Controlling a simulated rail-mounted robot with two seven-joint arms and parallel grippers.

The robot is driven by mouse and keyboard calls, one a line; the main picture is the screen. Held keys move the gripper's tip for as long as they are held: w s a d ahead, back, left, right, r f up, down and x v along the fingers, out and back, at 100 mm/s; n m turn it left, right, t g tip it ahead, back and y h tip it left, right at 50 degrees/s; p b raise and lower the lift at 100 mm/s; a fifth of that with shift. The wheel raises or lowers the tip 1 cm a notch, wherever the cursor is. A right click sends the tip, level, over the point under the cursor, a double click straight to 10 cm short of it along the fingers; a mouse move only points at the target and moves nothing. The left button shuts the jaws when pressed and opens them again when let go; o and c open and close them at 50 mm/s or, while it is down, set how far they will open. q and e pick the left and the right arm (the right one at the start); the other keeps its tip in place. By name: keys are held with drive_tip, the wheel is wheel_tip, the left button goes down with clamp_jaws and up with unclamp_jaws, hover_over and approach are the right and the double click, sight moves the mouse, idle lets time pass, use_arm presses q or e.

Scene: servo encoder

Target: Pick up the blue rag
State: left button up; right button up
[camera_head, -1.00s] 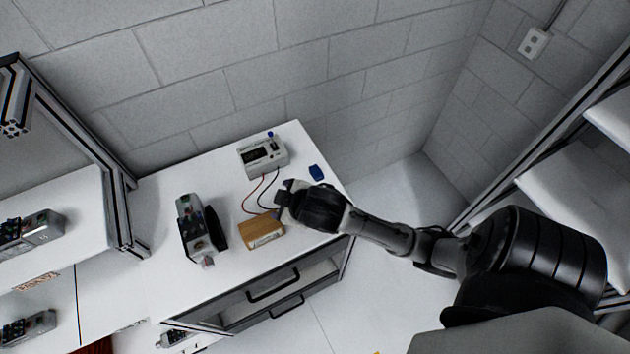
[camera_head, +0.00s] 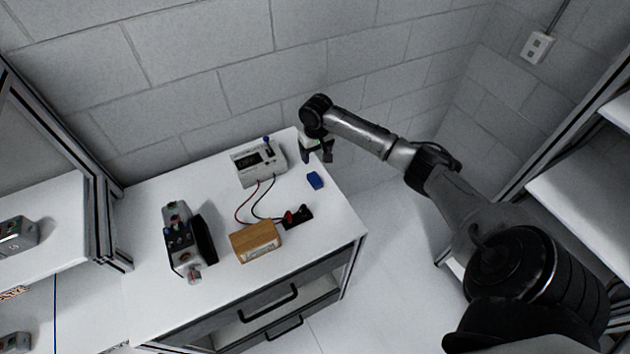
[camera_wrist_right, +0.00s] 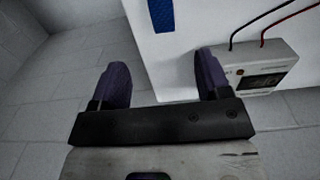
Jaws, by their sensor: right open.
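The blue rag (camera_head: 315,180) is a small blue piece lying on the white table near its right edge. In the right wrist view, part of the blue rag (camera_wrist_right: 161,14) shows at the top edge, cut off by the frame, ahead of the gap between the fingers. My right gripper (camera_head: 318,154) is raised near the table's back right edge, farther back than the rag and apart from it. In the wrist view its two purple-grey fingers (camera_wrist_right: 163,76) are spread, with nothing between them. My left gripper is in no view.
A grey-white meter (camera_head: 258,164) stands left of the gripper, with red and black wires running to a black block (camera_head: 297,217). A wooden box (camera_head: 255,242) and a grey device (camera_head: 182,243) stand nearer the front. The block wall (camera_head: 230,85) rises behind the table.

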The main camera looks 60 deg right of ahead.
sight(315, 179)
wheel_tip(315, 179, down, 14)
drive_tip(key=shift+w+a+r+b, duration=0.15)
drive_tip(key=shift+r+b, duration=0.1)
drive_tip(key=shift+b, duration=0.2)
drive_tip(key=shift+c, duration=0.4)
drive_tip(key=c, duration=1)
drive_tip(key=shift+r, duration=0.15)
